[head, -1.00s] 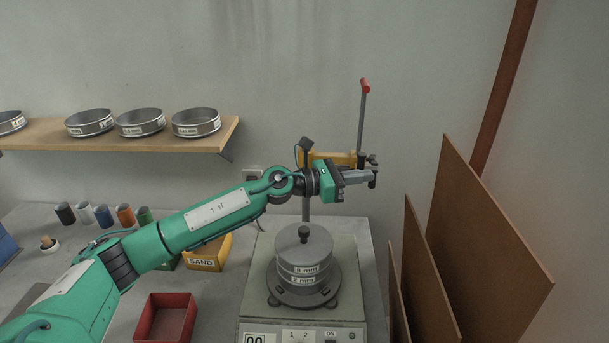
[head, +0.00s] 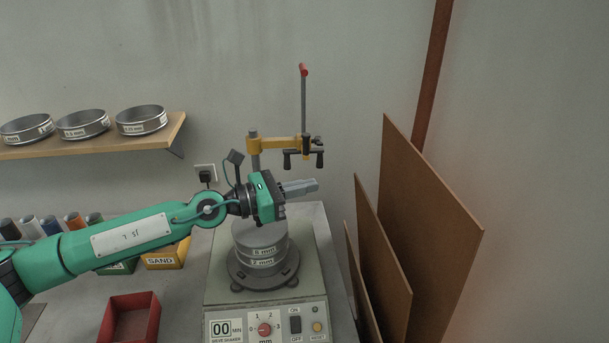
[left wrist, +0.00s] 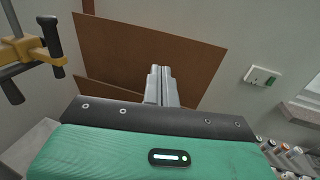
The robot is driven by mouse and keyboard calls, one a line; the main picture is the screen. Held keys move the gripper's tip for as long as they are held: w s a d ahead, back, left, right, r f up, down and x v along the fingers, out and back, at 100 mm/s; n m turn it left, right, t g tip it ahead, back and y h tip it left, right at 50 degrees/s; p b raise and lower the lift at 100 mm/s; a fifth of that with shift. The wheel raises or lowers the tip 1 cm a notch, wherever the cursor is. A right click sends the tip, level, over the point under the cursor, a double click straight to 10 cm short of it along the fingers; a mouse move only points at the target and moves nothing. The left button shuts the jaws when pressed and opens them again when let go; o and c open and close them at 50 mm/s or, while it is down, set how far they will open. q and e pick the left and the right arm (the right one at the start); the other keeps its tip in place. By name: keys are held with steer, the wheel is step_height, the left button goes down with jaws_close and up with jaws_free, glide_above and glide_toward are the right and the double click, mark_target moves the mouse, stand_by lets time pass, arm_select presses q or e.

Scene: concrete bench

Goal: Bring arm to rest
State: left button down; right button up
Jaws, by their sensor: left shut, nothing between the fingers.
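My left arm comes in from the left in the head view. My left gripper (head: 302,187) is shut and empty, pointing right, above the back of the sieve shaker (head: 310,262). In the left wrist view its closed grey fingers (left wrist: 161,86) point toward the brown boards (left wrist: 140,45). The stacked sieves, labelled 8 mm and 2 mm (head: 262,250), sit on the shaker below and in front of the gripper, partly covered by my wrist. My right gripper is not in view.
A yellow clamp arm with black knobs (head: 290,143) and a red-tipped lever (head: 303,70) stands behind the gripper. Brown boards (head: 430,200) lean at the right. A red tray (head: 130,318), a yellow SAND box (head: 165,257) and coloured jars (head: 75,223) are on the bench; a shelf (head: 172,133) holds sieves.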

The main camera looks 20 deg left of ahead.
arm_select(q)
steer(key=shift+s+f, duration=0.1)
steer(key=shift+s, duration=0.1)
stand_by(0.3)
